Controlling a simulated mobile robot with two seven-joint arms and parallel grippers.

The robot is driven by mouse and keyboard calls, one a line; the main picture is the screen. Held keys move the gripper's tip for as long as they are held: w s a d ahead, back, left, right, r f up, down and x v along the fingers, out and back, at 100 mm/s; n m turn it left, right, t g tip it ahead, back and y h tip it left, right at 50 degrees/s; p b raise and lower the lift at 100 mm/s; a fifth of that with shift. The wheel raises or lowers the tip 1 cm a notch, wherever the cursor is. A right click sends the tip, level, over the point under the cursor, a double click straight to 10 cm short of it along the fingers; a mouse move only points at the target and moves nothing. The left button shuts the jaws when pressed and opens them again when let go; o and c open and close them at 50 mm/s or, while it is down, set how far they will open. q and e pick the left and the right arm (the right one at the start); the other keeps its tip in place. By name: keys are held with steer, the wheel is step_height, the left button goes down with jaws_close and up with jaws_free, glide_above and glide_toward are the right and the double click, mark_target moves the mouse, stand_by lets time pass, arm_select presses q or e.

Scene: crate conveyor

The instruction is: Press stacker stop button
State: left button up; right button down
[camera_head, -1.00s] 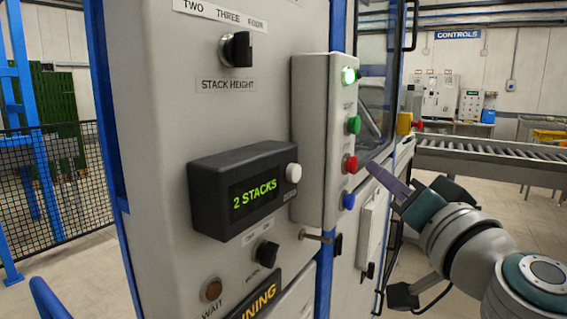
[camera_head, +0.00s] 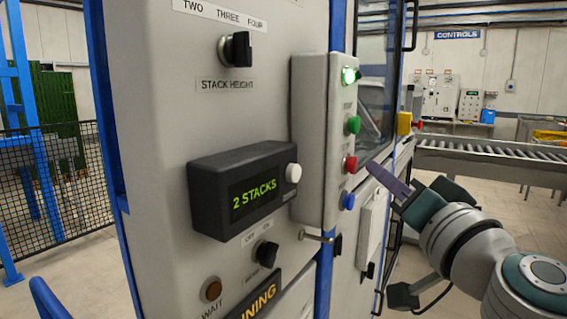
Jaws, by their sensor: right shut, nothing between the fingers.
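My right gripper (camera_head: 371,166) comes in from the right, shut and empty. Its fingertips are just right of the red button. I cannot tell whether they touch it. My left gripper is not in view.
A black display (camera_head: 240,190) reads "2 STACKS" and has a white button (camera_head: 293,173). A stack height knob (camera_head: 236,49) sits above it. A roller conveyor (camera_head: 490,155) and a yellow box with a red button (camera_head: 405,123) stand behind my right arm.

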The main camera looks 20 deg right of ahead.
steer(key=shift+w, duration=0.1)
stand_by(0.6)
steer(key=shift+w+a, duration=0.25)
steer(key=shift+w+a, duration=0.3)
steer(key=shift+w, duration=0.05)
stand_by(0.9)
steer(key=shift+s, duration=0.1)
steer(key=shift+s+d, duration=0.5)
steer(key=shift+s, duration=0.1)
steer(key=shift+s+d, duration=1.65)
steer(key=shift+s, duration=0.25)
